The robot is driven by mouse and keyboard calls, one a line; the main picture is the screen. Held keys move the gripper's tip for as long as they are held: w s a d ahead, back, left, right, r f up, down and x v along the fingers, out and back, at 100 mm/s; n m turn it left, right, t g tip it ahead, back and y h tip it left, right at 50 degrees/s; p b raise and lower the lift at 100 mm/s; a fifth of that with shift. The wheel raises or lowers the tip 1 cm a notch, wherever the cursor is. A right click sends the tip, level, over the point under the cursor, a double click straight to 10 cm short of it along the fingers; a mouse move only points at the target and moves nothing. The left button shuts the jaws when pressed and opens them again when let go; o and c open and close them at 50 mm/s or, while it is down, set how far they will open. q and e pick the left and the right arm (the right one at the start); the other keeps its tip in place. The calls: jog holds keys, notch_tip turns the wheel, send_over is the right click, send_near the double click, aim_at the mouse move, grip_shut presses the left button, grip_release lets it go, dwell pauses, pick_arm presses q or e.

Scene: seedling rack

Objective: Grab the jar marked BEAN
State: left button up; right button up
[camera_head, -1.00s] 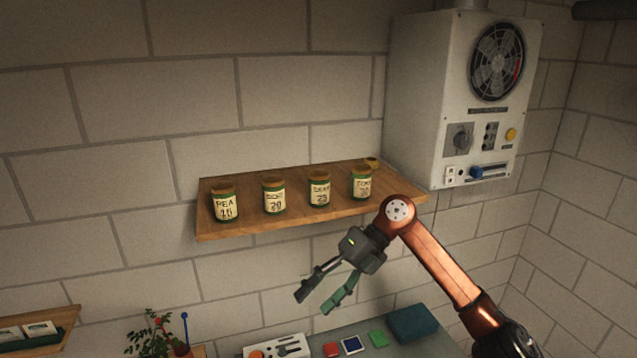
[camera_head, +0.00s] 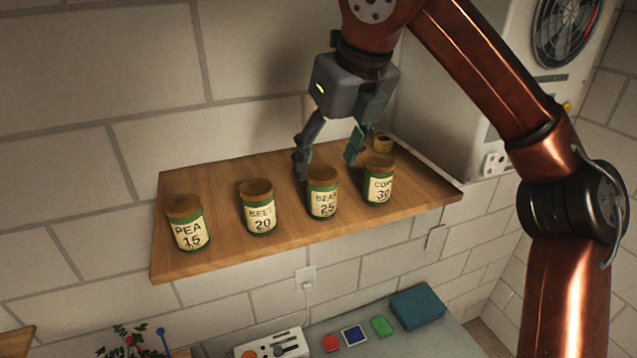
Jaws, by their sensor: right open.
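The jar marked BEAN (camera_head: 323,197) stands upright on the wooden shelf, with a cream label reading BEAN 25, green bands and a brown lid. My right gripper (camera_head: 327,166) points down over the shelf, open and empty, just above and apparently behind the BEAN jar. One finger is near the left of its lid, the other is to the right, between it and the CORN jar (camera_head: 379,184). I cannot tell whether a finger touches the lid. My left gripper is out of view.
The PEA jar (camera_head: 188,226) and BEET jar (camera_head: 258,210) stand left on the shelf (camera_head: 220,258). A white fan unit (camera_head: 455,110) is on the right wall. A bench with coloured blocks is below.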

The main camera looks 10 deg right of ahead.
aim_at(324, 174)
jog(key=x, duration=0.3)
jog(key=shift+w+d+r+p, duration=0.1)
jog(key=shift+w+p, duration=0.15)
jog(key=shift+p, duration=0.1)
jog(key=x, duration=0.1)
jog(key=p+x, duration=0.2)
jog(key=x, duration=0.1)
jog(key=shift+d, duration=0.25)
jog(key=shift+w+f, duration=0.2)
jog(key=shift+f, duration=0.2)
jog(key=shift+s, duration=0.1)
jog(key=c, duration=0.6)
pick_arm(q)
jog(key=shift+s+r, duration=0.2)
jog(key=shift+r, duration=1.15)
pick_arm(e)
jog(key=shift+a, duration=0.1)
jog(key=c, duration=0.7)
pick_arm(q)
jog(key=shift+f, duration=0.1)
pick_arm(e)
jog(key=shift+r, duration=0.15)
